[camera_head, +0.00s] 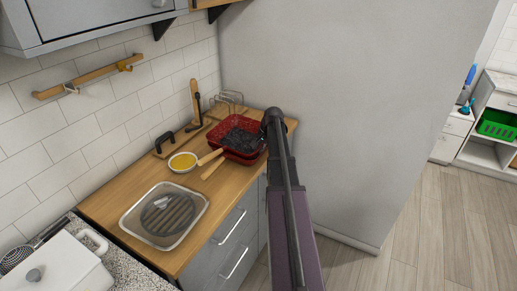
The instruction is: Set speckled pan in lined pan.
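A small pale-rimmed pan (182,161) with a yellow inside lies on the wooden counter, near the wall. A wooden handle (210,157) runs from its right edge toward a red basket-like container (258,155). A dark, mottled item (240,137) fills this container; I cannot tell if it is a pan. A second wooden handle (212,169) lies just in front. A clear-rimmed tray (135,228) nearer the front holds a dark ridged, lined round piece (166,214). Speckles are too small to confirm. My gripper (271,120) is at the red container's right side; its fingers are unclear.
A wooden stand with a black hook (196,110) and a wire rack (229,101) stand at the back. A white lidded box (55,268) is at the front left. A tall grey panel (340,90) closes off the right.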

